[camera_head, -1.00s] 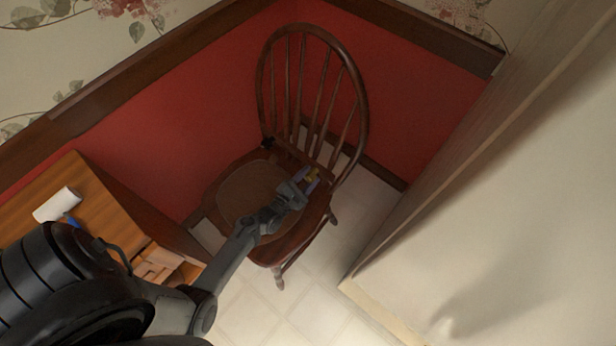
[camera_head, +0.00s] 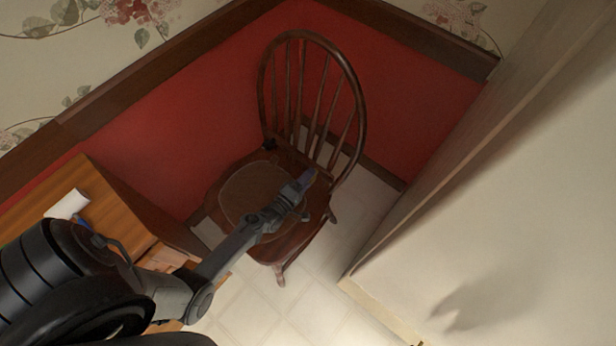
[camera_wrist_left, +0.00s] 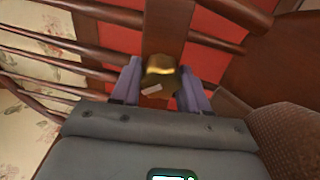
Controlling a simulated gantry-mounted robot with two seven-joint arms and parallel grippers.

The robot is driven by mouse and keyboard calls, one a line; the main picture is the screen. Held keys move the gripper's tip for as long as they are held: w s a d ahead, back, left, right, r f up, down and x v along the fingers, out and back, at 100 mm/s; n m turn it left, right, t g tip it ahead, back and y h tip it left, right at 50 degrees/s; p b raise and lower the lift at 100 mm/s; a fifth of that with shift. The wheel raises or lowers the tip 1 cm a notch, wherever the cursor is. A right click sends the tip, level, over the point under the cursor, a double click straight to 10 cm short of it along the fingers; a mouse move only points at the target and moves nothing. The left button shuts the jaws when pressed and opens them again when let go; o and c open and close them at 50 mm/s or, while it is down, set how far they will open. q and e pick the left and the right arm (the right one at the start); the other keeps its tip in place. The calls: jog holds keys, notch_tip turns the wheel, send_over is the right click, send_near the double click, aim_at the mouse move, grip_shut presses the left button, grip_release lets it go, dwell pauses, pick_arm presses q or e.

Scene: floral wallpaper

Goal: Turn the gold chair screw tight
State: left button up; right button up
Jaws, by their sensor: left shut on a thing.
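The dark wooden chair (camera_head: 318,212) stands in the corner with its spindle back to the red wall. My left gripper (camera_head: 306,180) reaches over the seat to the foot of the chair back. In the left wrist view, the gold screw (camera_wrist_left: 160,68) sits in front of a wooden upright, between the two purple fingers of my left gripper (camera_wrist_left: 160,88). The fingers are shut on it from both sides. In the head view the screw is hidden by the gripper. My right gripper is not in view.
A large pale panel (camera_head: 500,210) rises at the right. The tiled floor (camera_head: 315,310) is open in front of the chair.

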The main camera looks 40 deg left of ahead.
pick_arm(q)
jog(key=m, duration=0.6)
jog(key=shift+r+p, duration=0.1)
jog(key=shift+p, duration=0.3)
jog(key=shift+m, duration=0.3)
jog(key=o, duration=1)
jog(key=shift+a, duration=0.1)
jog(key=shift+o, duration=0.2)
jog(key=shift+s, duration=0.6)
jog(key=s+p, duration=0.2)
jog(key=s, duration=0.6)
jog(key=shift+d, duration=0.2)
jog(key=shift+s+p, duration=0.35)
jog(key=shift+s, duration=0.45)
